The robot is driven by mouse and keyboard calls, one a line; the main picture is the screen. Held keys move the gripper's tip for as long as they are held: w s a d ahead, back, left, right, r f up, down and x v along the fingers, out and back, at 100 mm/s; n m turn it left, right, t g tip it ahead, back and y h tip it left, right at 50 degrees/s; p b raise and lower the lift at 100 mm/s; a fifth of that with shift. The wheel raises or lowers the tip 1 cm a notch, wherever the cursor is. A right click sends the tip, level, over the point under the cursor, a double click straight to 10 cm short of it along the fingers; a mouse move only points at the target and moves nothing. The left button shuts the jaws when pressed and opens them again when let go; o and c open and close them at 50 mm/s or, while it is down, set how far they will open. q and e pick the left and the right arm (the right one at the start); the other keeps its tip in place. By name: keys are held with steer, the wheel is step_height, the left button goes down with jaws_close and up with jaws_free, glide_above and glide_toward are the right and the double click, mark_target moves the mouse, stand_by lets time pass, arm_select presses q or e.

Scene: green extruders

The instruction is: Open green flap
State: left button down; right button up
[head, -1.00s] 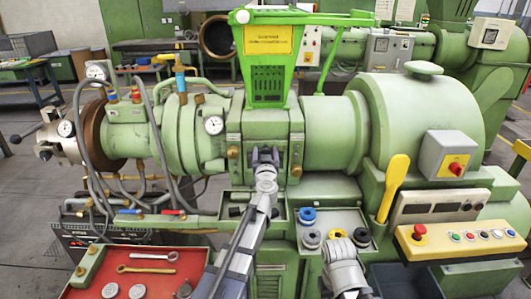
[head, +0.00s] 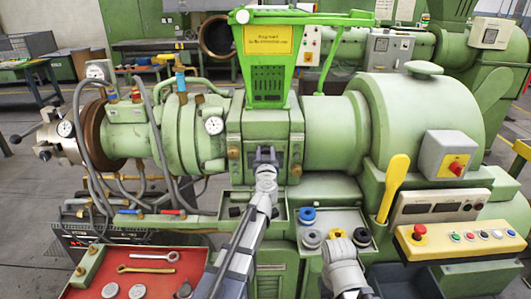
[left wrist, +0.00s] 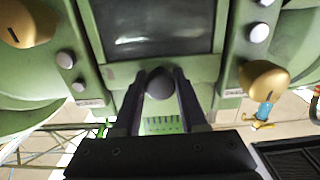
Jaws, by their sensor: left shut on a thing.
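The green flap (left wrist: 205,70) is on the front of the green block under the hopper. In the left wrist view it has a dark, glossy panel (left wrist: 152,28) and a round dark knob (left wrist: 159,83) at its edge. My left gripper (head: 266,153) is at the front of this block in the head view. In the left wrist view its two dark fingers lie on either side of the knob, shut on it. The gripper hides much of the flap in the head view. The flap looks shut. Part of my right arm shows at the lower middle, but its fingers do not show.
The bright green hopper (head: 268,75) stands above the block. Brass knobs (left wrist: 264,78) flank the flap. Below stand a tray of rings (head: 309,217), a yellow paddle (head: 394,185) and a control box (head: 460,240). A red tool tray (head: 140,275) lies at the lower left.

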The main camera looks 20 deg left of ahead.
stand_by(0.7)
arm_select(q)
steer(key=shift+s+f+b, duration=0.3)
steer(key=shift+f+b, duration=0.05)
steer(key=shift+b, duration=0.45)
steer(key=shift+s+d+f+t+y+b, duration=0.15)
steer(key=shift+s+d+f+t+b, duration=0.3)
steer(key=shift+s+f+b, duration=1.4)
steer(key=shift+s+d+f+t+y+b, duration=0.1)
steer(key=shift+s+d+f+t+b, duration=0.35)
steer(key=shift+f+b, duration=2.5)
steer(key=shift+s+d+f+t+y+b, duration=0.35)
steer(key=shift+s+f+b, duration=0.9)
steer(key=shift+b, duration=2.35)
steer(key=shift+s+a+r, duration=0.1)
